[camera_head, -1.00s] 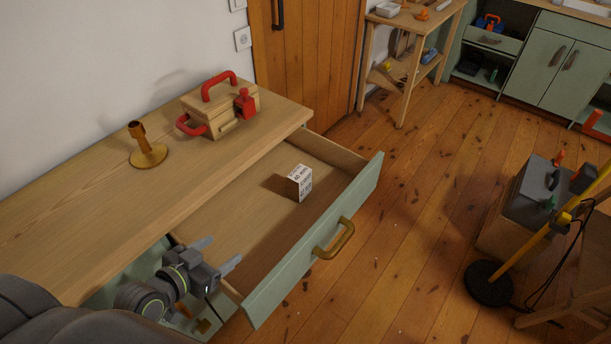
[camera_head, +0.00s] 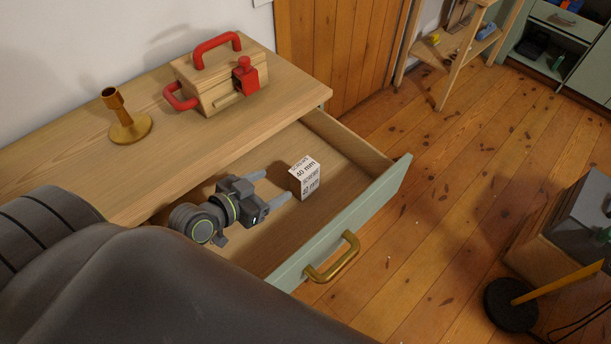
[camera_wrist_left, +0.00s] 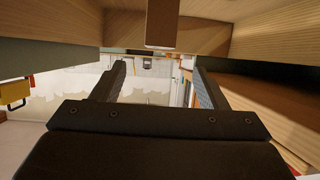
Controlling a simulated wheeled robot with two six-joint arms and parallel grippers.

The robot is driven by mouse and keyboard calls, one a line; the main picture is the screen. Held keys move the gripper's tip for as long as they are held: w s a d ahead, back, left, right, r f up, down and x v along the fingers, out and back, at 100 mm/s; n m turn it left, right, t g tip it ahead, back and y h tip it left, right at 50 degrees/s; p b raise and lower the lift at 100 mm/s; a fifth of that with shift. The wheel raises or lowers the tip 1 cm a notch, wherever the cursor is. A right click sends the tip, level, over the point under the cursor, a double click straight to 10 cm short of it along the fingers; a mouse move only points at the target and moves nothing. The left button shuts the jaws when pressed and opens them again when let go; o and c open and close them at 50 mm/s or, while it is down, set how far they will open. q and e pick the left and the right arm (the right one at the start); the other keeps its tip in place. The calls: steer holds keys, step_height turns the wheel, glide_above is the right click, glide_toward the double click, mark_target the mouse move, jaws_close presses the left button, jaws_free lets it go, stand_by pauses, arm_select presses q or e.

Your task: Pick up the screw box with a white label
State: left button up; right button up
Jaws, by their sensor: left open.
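The screw box (camera_head: 305,178) stands upright in the open drawer, with a white label reading 40 mm on its top and front. My left gripper (camera_head: 274,186) is over the drawer, just left of the box. Its two fingers are open, point toward the box and hold nothing. In the left wrist view, the open fingers (camera_wrist_left: 160,85) reach away from the camera. A brown block that seems to be the screw box (camera_wrist_left: 162,25) shows upside down at the top, beyond and between the fingers. My right gripper is in neither view.
The drawer (camera_head: 345,222) has a green front and brass handle (camera_head: 333,258). Its floor is otherwise bare where visible. On the tabletop (camera_head: 185,145) stand a wooden toolbox with red handles (camera_head: 215,85) and a brass candlestick-like holder (camera_head: 128,120). A floor stand (camera_head: 510,303) is at right.

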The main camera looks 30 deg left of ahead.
mark_target(304, 170)
arm_select(q)
steer(key=x, duration=0.7)
steer(key=shift+w, duration=0.1)
steer(key=shift+p+x, duration=0.6)
steer(key=shift+x, duration=2.15)
steer(key=shift+f, duration=0.1)
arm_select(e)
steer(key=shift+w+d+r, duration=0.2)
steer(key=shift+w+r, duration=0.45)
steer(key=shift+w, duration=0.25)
arm_select(q)
steer(key=c, duration=1.2)
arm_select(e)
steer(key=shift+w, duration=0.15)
